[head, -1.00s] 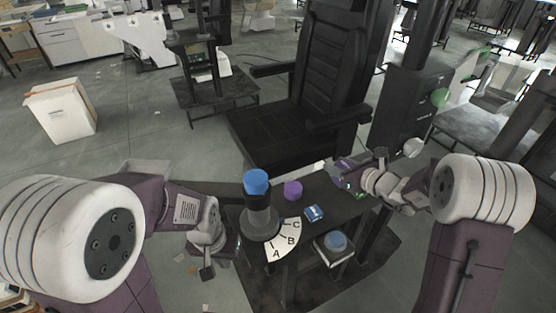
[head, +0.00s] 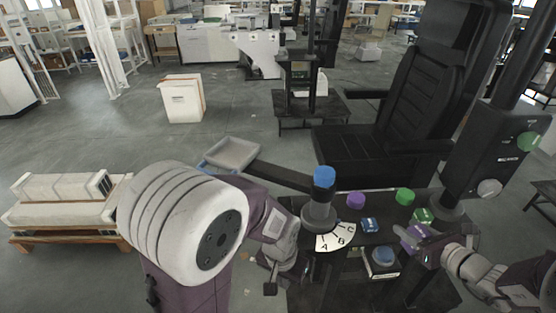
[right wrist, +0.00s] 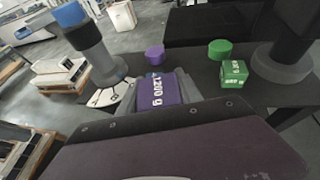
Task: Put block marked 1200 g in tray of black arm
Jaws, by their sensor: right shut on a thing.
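The purple block marked 1200 g (right wrist: 158,92) is between the fingers of my right gripper (right wrist: 158,98), which is shut on it. In the head view the block (head: 408,236) and my right gripper (head: 418,246) are at the right end of the black table, near the green block. A grey tray (head: 234,153) sits at the far left end of a black arm (head: 281,176), which runs to the blue-topped column. The tray looks empty. My left gripper (head: 272,282) hangs low left of the table; its fingers are too unclear to read.
The blue-topped column (head: 321,205) stands by a lettered dial (head: 336,240). A purple cylinder (head: 356,199), blue block (head: 371,225), green cylinder (head: 405,196) and green block (head: 423,215) are on the table. A black chair (head: 395,130) stands behind. Open floor surrounds the tray.

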